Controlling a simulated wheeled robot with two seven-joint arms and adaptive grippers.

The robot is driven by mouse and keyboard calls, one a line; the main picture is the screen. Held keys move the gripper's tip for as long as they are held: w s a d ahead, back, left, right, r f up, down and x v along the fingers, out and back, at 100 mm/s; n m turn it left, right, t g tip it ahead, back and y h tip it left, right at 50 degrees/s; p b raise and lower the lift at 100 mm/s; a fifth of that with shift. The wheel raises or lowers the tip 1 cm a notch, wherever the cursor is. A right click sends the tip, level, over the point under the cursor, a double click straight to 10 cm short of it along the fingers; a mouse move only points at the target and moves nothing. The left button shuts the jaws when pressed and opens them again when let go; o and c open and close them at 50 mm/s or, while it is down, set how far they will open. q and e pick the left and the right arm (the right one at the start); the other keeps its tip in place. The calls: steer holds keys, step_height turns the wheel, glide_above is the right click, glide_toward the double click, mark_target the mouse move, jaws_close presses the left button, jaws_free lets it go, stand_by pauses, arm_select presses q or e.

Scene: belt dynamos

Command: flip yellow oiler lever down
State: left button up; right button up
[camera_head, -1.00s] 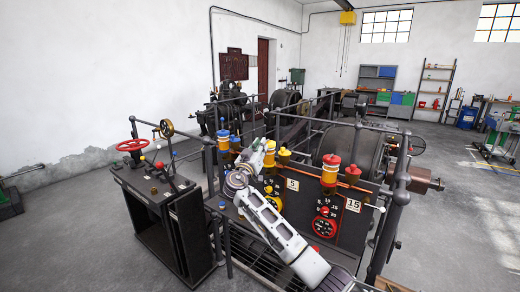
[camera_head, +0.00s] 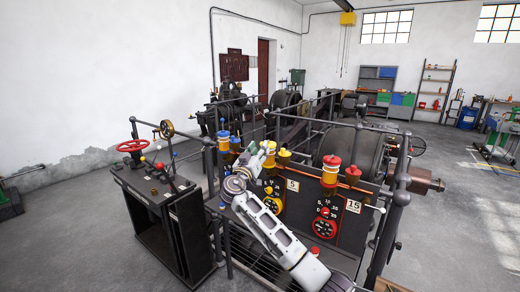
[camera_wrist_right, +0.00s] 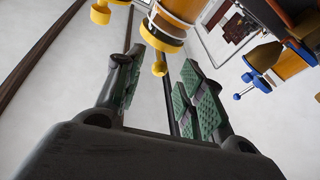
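The yellow oiler (camera_head: 270,160) stands on the dark panel's top, between the blue and red ones, partly hidden by my right gripper. In the right wrist view it is an amber cup with yellow rings (camera_wrist_right: 165,38) at the top. A small yellow ball (camera_wrist_right: 160,68), apparently the lever's end, shows below it, between my finger lines. My right gripper (camera_head: 258,155) is beside the oiler; in the wrist view its green-padded fingers (camera_wrist_right: 158,92) are wide apart with nothing clamped. Contact with the ball cannot be told. My left gripper is not in view.
A blue oiler (camera_head: 223,141) stands to the left and a red oiler (camera_head: 331,168) to the right. The blue one's ball (camera_wrist_right: 237,97) shows right of my fingers. Dark railings (camera_head: 350,124) surround the machine. A lever console (camera_head: 160,195) stands left; the floor beyond is clear.

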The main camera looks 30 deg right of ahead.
steer(key=v, duration=1)
steer(key=shift+s+a, duration=0.1)
steer(key=shift+a, duration=0.05)
stand_by(0.4)
